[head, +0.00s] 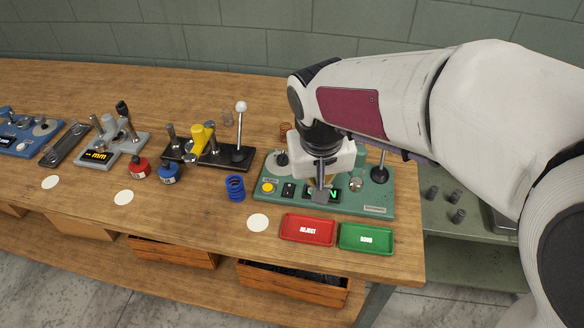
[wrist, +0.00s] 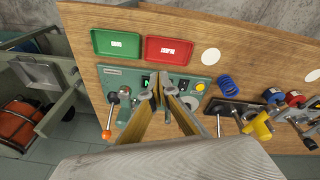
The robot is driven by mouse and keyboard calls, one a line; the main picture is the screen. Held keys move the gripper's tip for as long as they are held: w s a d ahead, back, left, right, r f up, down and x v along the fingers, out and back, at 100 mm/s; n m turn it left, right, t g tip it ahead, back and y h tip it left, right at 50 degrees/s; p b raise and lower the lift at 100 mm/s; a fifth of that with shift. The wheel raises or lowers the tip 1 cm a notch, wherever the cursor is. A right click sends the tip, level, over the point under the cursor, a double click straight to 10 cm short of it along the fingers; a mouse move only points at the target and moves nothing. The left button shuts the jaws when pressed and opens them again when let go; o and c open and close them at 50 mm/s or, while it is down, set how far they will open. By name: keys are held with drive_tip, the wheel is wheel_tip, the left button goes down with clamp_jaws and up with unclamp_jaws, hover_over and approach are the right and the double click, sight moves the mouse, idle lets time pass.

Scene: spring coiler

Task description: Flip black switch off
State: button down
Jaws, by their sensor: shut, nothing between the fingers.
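The green machine panel (head: 375,201) stands on the wooden bench and also shows in the wrist view (wrist: 120,76). It carries a small black switch (head: 288,190) between a yellow button (head: 268,187) and a lit display (head: 333,195). In the wrist view the black switch (wrist: 183,84) is just right of my fingertips, beside the yellow button (wrist: 200,87). My gripper (head: 320,196) is shut and empty, pointing down over the display, right of the switch in the head view. It also shows in the wrist view (wrist: 157,86). I cannot tell the switch's position or whether the fingertips touch the panel.
A red tray (head: 307,229) and a green tray (head: 366,237) lie in front of the panel. A blue spring (head: 235,188) stands to its left.

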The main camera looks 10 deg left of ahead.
sight(289, 185)
drive_tip(key=w+a+m+t, duration=0.1)
drive_tip(key=w+a+m, duration=0.3)
drive_tip(key=w+a, duration=0.4)
drive_tip(key=shift+w+a+r+t, duration=0.3)
drive_tip(key=shift+w+r, duration=0.05)
drive_tip(key=shift+w, duration=0.05)
drive_tip(key=shift+f, duration=0.1)
drive_tip(key=shift+s+x, duration=0.15)
drive_tip(key=shift+x, duration=2.15)
drive_tip(key=shift+s+x, duration=0.15)
drive_tip(key=shift+x, duration=2.15)
drive_tip(key=shift+s+x, duration=0.15)
drive_tip(key=shift+x, duration=2.15)
drive_tip(key=shift+f, duration=0.15)
